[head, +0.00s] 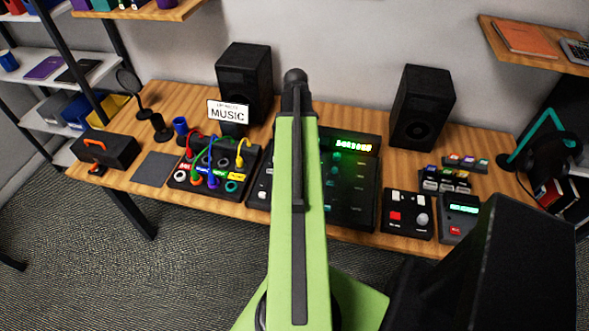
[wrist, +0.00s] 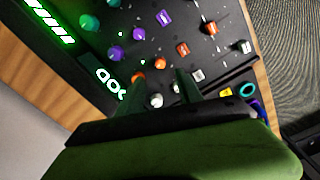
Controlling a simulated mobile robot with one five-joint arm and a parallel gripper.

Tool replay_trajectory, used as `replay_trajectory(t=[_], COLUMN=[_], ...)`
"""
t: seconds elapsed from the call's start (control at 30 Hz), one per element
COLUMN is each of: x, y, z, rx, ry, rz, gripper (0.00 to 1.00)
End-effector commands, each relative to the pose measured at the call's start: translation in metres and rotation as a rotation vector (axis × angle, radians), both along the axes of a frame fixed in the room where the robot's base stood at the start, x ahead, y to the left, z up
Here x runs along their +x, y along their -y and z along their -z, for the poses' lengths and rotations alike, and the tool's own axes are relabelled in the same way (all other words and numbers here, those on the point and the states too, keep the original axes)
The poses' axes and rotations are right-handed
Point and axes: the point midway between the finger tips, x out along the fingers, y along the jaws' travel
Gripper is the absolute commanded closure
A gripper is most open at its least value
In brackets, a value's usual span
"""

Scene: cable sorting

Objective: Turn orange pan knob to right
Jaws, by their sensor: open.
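In the wrist view the dark mixer panel (wrist: 146,58) carries a row of orange knobs. An orange knob (wrist: 160,63) lies just beyond the gap between my fingertips, with other orange knobs at its left (wrist: 137,80) and right (wrist: 182,48). I cannot read which one is the pan knob. My gripper (wrist: 158,82) is open, with its two dark green fingers apart over the panel. A white knob (wrist: 156,100) shows between the fingers, nearer my palm. In the head view my green arm hides the gripper and part of the mixer (head: 350,200).
Purple knobs (wrist: 138,34) and grey knobs (wrist: 197,75) crowd around the orange row. A patch box (head: 210,185) with coloured cables stands left of my arm. Speakers (head: 421,108) stand behind. Small devices (head: 408,215) sit to the right.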

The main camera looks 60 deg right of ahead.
Motion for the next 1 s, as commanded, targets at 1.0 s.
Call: replay_trajectory(t=[1.0], x=[-0.001], y=[0.0], z=[0.097], rx=[0.0], ry=[0.0], rz=[0.002], gripper=[0.87])
